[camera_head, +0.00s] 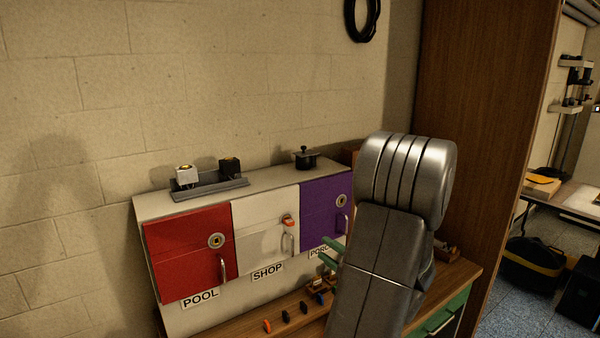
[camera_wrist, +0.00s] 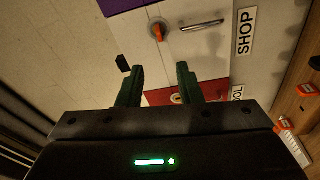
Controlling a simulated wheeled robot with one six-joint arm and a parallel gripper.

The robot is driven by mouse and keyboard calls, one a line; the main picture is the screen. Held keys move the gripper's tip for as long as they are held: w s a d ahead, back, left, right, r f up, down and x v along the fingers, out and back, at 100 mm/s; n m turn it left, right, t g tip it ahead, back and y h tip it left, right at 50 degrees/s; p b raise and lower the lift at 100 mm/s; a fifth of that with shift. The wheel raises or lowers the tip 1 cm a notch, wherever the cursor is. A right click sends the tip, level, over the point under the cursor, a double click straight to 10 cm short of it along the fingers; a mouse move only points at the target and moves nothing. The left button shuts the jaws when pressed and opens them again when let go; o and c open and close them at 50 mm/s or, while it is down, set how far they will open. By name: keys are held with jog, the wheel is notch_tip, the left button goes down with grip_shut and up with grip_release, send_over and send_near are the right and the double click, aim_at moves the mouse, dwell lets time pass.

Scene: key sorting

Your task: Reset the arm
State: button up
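My gripper (camera_wrist: 158,84) is open, with two green fingers apart and nothing held between them. In the head view its green fingers (camera_head: 331,252) show beside my grey arm, in front of the purple door. An orange-headed key (camera_head: 288,221) sits in the lock of the white SHOP door (camera_head: 262,241); the key also shows in the wrist view (camera_wrist: 157,31), beyond the fingertips and apart from them. The red POOL door (camera_head: 190,252) and the purple door (camera_head: 322,216) are shut. The purple door's label is partly hidden.
Several keys stand along the wooden bench, among them an orange one (camera_head: 267,326) and a dark one (camera_head: 286,317). A grey tray (camera_head: 209,191) and a dark knobbed object (camera_head: 305,158) are on the cabinet top. A tall wooden panel (camera_head: 480,110) rises at right.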

aim_at(292, 225)
jog(key=p+x, duration=0.3)
jog(key=x, duration=1)
jog(key=shift+w+a+p, duration=0.2)
jog(key=shift+w+p, duration=0.1)
jog(key=shift+w+a, duration=0.1)
jog(key=shift+w, duration=0.05)
jog(key=shift+f+n, duration=0.1)
jog(key=shift+n, duration=0.6)
jog(key=shift+m, duration=0.4)
